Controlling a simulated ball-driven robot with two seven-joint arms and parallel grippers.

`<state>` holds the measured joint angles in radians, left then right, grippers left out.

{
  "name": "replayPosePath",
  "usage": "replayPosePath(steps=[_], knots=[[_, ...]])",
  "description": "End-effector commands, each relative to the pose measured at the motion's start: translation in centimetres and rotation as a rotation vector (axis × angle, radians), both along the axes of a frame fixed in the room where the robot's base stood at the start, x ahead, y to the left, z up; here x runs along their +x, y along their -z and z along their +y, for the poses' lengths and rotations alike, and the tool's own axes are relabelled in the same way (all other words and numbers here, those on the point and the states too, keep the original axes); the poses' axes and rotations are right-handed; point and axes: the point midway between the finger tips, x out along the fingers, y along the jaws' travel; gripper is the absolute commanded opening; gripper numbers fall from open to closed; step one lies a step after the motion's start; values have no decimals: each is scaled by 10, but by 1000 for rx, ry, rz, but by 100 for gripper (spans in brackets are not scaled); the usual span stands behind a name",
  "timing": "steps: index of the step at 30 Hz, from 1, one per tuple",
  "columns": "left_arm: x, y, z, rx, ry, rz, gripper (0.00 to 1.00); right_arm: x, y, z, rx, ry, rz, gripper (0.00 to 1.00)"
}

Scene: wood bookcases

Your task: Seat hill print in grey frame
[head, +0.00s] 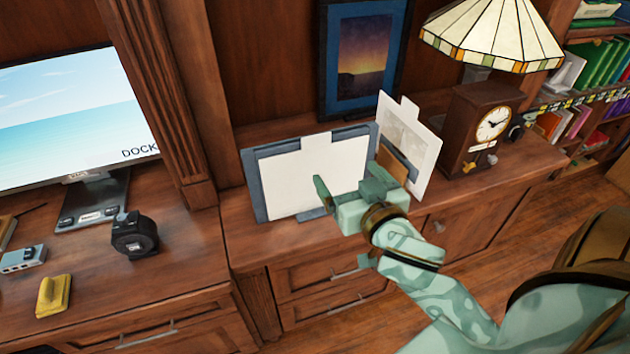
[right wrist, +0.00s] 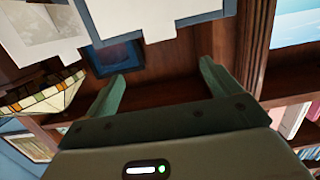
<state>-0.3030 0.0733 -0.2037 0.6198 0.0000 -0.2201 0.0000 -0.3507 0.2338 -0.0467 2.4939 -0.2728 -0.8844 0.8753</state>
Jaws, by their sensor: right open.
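The grey frame (head: 250,186) stands upright on the wood cabinet top, with a blank white tabbed panel (head: 290,185) inside its border. My left gripper is not in view.
A dark-framed sunset picture (head: 366,55) stands behind. A brown clock (head: 480,125) and a stained-glass lamp (head: 492,35) are to the right. A monitor (head: 70,115), a black tape measure (head: 134,236) and a yellow block (head: 54,295) are on the left desk.

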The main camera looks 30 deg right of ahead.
Motion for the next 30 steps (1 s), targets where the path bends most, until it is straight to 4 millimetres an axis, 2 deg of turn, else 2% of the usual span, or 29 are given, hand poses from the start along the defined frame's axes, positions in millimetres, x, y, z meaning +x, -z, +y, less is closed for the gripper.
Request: replayPosePath(steps=[1,2,9,12,17,24,30], knots=[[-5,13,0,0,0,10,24,12,8,-2,-4,-2,-2,89],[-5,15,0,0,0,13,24,19,9,-4,-5,-2,-1,89],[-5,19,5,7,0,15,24,73,14,-18,-5,-1,1,89],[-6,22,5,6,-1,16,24,86,16,-20,-3,-2,2,89],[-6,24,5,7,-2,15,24,97,18,-23,-3,-1,2,89],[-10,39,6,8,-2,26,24,132,29,-32,-4,-2,3,89],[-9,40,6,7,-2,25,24,142,28,-34,-2,-2,3,89]])
